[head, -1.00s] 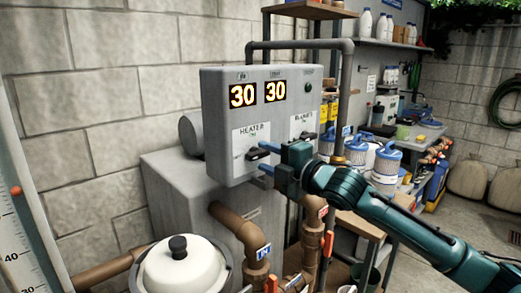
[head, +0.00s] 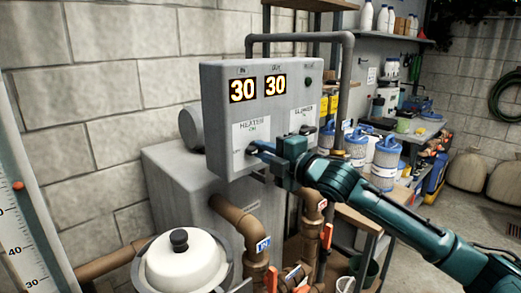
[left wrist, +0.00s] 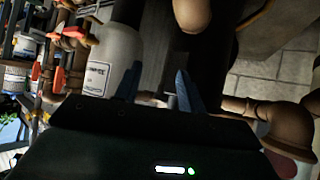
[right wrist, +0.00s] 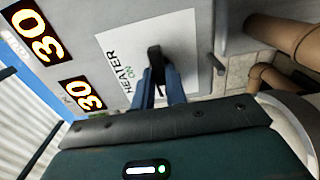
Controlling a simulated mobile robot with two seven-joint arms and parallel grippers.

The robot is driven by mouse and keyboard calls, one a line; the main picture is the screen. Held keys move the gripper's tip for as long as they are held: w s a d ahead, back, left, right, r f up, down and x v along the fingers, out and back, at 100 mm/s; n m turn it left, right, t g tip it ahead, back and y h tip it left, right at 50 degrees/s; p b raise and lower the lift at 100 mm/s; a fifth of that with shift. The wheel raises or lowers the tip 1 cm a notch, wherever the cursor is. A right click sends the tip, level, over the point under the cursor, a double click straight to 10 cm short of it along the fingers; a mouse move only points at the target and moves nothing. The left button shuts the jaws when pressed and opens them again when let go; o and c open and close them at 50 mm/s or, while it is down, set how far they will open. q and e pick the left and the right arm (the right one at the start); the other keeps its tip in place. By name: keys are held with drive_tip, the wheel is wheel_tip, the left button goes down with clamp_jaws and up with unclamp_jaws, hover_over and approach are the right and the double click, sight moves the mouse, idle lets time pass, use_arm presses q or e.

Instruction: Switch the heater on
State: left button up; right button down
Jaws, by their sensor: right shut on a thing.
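The heater switch is a black lever (right wrist: 154,54) on a white HEATER label (head: 251,134), low on the front of a grey control box (head: 217,105). The label reads ON near the lever. My right gripper (head: 258,149) reaches the box from the right, and its blue fingers (right wrist: 158,82) are shut on the lever. In the head view the fingers hide most of the lever. My left gripper (left wrist: 160,72) shows only in the left wrist view, with its two blue fingers apart and nothing seen held between them.
Two displays on the box both read 30 (head: 243,90). The BLANKET label (head: 303,118) is right of the heater label, partly behind my right gripper. Brown pipes (head: 240,221) and a white-lidded vessel (head: 182,262) stand below. Blue-capped canisters (head: 386,160) are to the right.

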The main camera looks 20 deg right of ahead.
idle(0.3)
drive_tip(key=m+p, duration=0.1)
drive_tip(key=m, duration=0.1)
drive_tip(key=m+p, duration=0.1)
drive_tip(key=m, duration=0.1)
drive_tip(key=m+p, duration=0.1)
drive_tip(key=m, duration=0.1)
drive_tip(key=shift+r+m+p, duration=0.25)
drive_tip(key=shift+m+p, duration=0.05)
drive_tip(key=shift+m, duration=0.1)
drive_tip(key=m, duration=0.2)
drive_tip(key=shift+f+m, duration=0.3)
drive_tip(key=shift+m, duration=2.3)
drive_tip(key=m, duration=0.4)
drive_tip(key=shift+m, duration=0.3)
drive_tip(key=c, duration=1.3)
unclamp_jaws()
